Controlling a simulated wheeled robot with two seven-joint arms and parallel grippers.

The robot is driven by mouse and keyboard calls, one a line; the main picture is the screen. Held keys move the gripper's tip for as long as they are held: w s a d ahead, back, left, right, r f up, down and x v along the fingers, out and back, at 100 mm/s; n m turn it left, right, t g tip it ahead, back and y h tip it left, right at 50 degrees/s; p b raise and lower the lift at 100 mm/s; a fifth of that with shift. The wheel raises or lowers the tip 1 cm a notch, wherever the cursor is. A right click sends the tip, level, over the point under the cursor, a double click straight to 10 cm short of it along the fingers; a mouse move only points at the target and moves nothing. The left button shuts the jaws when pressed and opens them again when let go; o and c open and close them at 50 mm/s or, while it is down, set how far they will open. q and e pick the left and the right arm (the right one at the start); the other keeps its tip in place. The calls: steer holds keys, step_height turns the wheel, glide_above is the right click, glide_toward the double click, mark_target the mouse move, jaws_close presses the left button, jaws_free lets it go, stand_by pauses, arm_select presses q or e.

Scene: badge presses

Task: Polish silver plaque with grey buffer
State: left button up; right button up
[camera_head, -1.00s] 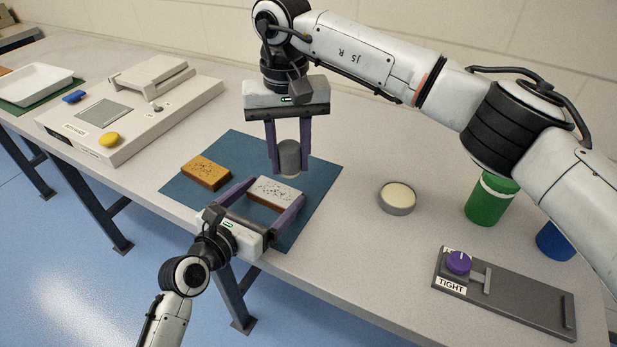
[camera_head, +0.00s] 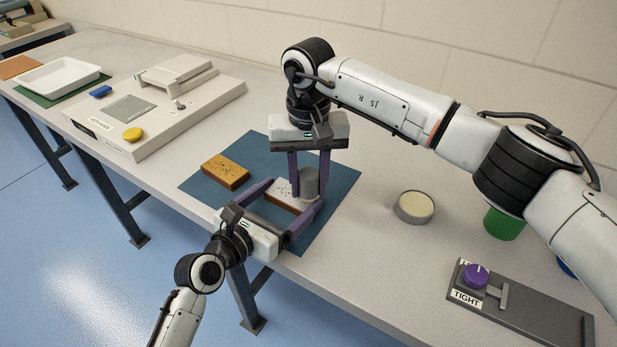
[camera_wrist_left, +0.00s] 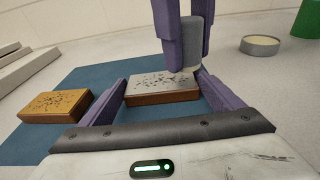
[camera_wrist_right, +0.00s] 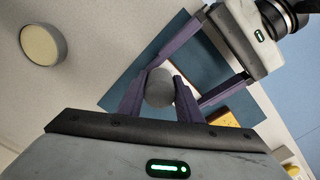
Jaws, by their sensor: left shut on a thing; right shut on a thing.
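The silver plaque (camera_head: 286,197) lies flat on the blue mat, its speckled silver face up; it also shows in the left wrist view (camera_wrist_left: 158,84). My left gripper (camera_head: 296,212) is shut on the plaque, one finger at each end. The grey buffer (camera_head: 310,184) is a small upright cylinder. My right gripper (camera_head: 308,203) is shut on it and holds it upright at the plaque's right end. In the left wrist view the buffer (camera_wrist_left: 190,42) looks to be at the plaque's face; whether it touches is not clear. The right wrist view shows the buffer (camera_wrist_right: 159,88) between the fingers.
A gold plaque (camera_head: 226,170) lies left on the blue mat (camera_head: 254,148). A round tin of cream paste (camera_head: 415,206), a green container (camera_head: 504,224) and a grey fixture with a purple knob (camera_head: 476,275) are right. A press (camera_head: 160,105) and white tray (camera_head: 57,77) are left.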

steer(key=shift+f, duration=0.3)
stand_by(0.5)
steer(key=shift+w+a+r, duration=0.1)
steer(key=shift+w+a, duration=1.05)
steer(key=shift+a, duration=0.3)
steer(key=shift+w+a, duration=0.15)
